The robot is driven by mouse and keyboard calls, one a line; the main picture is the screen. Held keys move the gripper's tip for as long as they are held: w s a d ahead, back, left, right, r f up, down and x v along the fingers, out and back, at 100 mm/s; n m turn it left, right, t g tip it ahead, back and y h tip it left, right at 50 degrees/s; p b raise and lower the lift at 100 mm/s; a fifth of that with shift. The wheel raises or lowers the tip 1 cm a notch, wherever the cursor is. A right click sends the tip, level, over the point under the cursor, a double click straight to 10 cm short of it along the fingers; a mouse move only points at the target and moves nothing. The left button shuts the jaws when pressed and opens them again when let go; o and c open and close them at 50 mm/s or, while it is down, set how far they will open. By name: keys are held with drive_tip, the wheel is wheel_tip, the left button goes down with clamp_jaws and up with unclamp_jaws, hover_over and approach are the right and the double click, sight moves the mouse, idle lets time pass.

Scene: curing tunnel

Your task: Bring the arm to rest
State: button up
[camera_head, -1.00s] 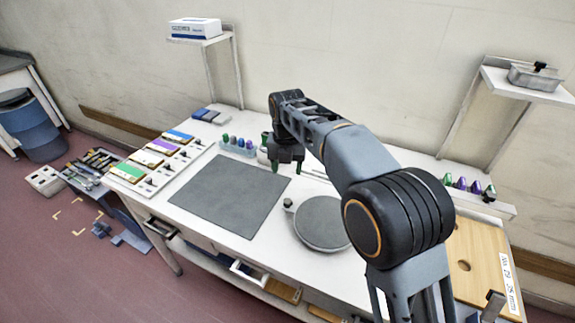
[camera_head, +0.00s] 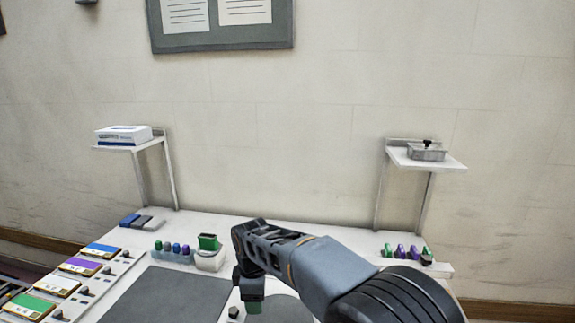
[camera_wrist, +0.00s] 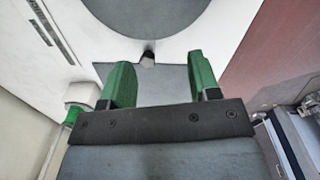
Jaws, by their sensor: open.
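My gripper (camera_wrist: 153,85) shows in the wrist view with its two green fingers apart and nothing between them. In the head view my gripper (camera_head: 252,305) hangs at the end of my bent arm, low in the picture, above the white bench. The round grey disc (camera_wrist: 150,12) lies beyond the fingers in the wrist view, with a small dark knob by its edge. The dark grey mat (camera_head: 168,297) lies to the left of my gripper in the head view.
A white holder with a green piece (camera_head: 209,245) stands close behind my arm. Small coloured pieces stand in racks left (camera_head: 173,255) and right. Coloured cards (camera_head: 80,265) line the left. Two raised shelves hold a white box (camera_head: 124,134) and a lidded metal tin (camera_head: 427,152).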

drive_tip(key=s+d+r+m+t, duration=0.1)
drive_tip(key=s+d+m, duration=0.6)
drive_tip(key=d, duration=0.5)
drive_tip(key=s+d+r+m+t, duration=0.1)
drive_tip(key=s+d+m+t, duration=0.1)
drive_tip(key=s+d+m, duration=0.5)
drive_tip(key=shift+s+d+r+m+t, duration=0.2)
drive_tip(key=shift+d+r+m+t, duration=0.15)
drive_tip(key=shift+d+m, duration=2.1)
drive_tip(key=shift+d+n, duration=0.2)
drive_tip(key=shift+n, duration=0.15)
